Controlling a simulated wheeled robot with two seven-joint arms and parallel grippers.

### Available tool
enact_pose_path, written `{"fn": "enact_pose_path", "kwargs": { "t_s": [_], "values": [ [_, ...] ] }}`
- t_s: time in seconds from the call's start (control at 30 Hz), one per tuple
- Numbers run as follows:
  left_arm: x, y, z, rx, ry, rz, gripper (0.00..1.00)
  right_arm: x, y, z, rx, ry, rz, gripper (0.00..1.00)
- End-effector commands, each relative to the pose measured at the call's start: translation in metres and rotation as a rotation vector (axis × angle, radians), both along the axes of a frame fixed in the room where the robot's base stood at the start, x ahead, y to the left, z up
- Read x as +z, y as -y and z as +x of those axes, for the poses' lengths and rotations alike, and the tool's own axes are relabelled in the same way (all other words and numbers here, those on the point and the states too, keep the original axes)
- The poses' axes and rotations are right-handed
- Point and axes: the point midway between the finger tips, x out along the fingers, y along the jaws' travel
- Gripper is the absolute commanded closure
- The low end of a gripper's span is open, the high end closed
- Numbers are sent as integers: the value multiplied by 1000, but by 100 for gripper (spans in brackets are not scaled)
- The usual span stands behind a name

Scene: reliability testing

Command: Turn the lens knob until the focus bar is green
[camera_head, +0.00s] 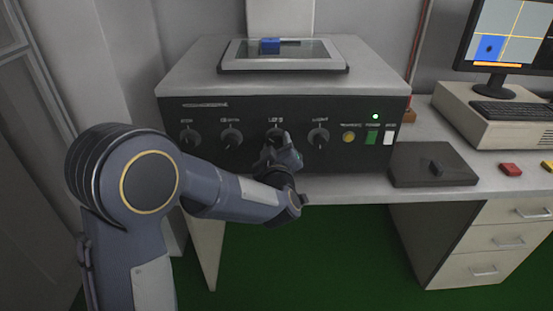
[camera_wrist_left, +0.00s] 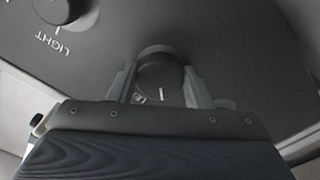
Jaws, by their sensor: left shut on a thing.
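The lens knob (camera_head: 276,135) is the third dark knob on the black front panel of the machine. My left gripper (camera_head: 278,150) reaches it from the front, and my forearm hangs below it. In the left wrist view the round knob (camera_wrist_left: 160,68) sits between the two fingers of my left gripper (camera_wrist_left: 160,88), which are shut on its sides. A white mark on the knob's face points toward the bottom of that picture. The focus bar (camera_head: 497,64) at the bottom of the monitor's picture (camera_head: 505,35) is orange. My right gripper is out of view.
A LIGHT knob (camera_head: 318,136) sits right of the lens knob, with two more knobs to the left. A dark pad (camera_head: 430,172) lies on the desk.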

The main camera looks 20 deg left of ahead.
Motion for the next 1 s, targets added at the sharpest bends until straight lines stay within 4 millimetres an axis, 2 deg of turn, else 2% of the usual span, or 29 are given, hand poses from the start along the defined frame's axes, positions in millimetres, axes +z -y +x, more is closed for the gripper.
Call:
{"fn": "enact_pose_path", "kwargs": {
  "t_s": [0.03, 0.1, 0.4, 0.7, 1.0],
  "values": [
    [-6, -1, 0, 2, 14, -46, 78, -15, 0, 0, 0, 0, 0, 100],
    [-6, -1, 0, 2, 33, -105, 78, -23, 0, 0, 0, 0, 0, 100],
    [-3, 0, 0, 1, 91, -316, 78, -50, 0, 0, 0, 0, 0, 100],
    [-1, 1, 0, 0, 121, -427, 78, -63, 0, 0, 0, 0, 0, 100],
    [1, 1, 0, 1, 128, -454, 78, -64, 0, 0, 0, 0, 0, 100]
  ]
}}
